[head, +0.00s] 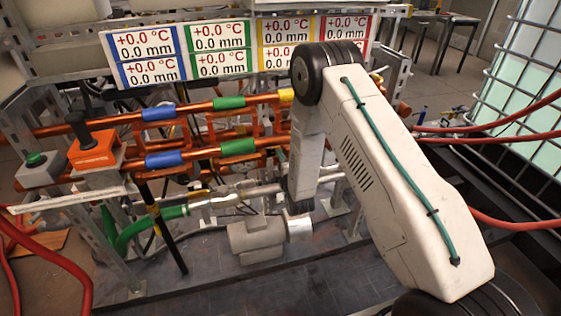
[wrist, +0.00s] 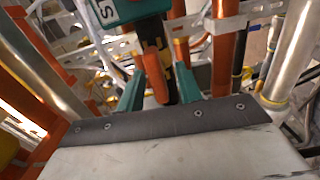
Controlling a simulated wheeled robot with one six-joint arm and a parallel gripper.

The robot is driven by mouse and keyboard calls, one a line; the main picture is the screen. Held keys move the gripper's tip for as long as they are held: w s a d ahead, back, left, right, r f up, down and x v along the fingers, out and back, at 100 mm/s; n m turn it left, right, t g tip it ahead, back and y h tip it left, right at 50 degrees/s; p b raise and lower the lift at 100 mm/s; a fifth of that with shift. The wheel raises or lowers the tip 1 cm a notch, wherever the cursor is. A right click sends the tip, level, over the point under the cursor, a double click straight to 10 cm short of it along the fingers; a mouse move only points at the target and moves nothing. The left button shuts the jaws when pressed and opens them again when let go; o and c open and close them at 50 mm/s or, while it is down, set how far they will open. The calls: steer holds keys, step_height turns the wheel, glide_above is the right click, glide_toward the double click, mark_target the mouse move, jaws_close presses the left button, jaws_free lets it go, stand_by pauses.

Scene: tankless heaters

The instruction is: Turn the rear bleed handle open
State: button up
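My gripper (wrist: 160,85) shows in the wrist view as two teal fingers set apart, behind a dark plate. A short orange handle (wrist: 154,72) lies between the fingers, close to the left one, with a black and yellow part just right of it. I see no clear grip on the handle; whether a finger touches it I cannot tell. I cannot tell for sure that it is the rear bleed handle. In the head view my arm hides the gripper and the handle.
Copper pipes (head: 205,151) with coloured bands cross the metal frame. A display panel (head: 180,51) hangs above. An orange box with a black lever (head: 91,150) and a green button box (head: 39,169) stand left. Red hoses (head: 515,225) run right. A copper pipe (wrist: 224,60) stands near the right finger.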

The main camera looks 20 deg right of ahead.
steer(key=s, duration=0.7)
steer(key=shift+s, duration=0.4)
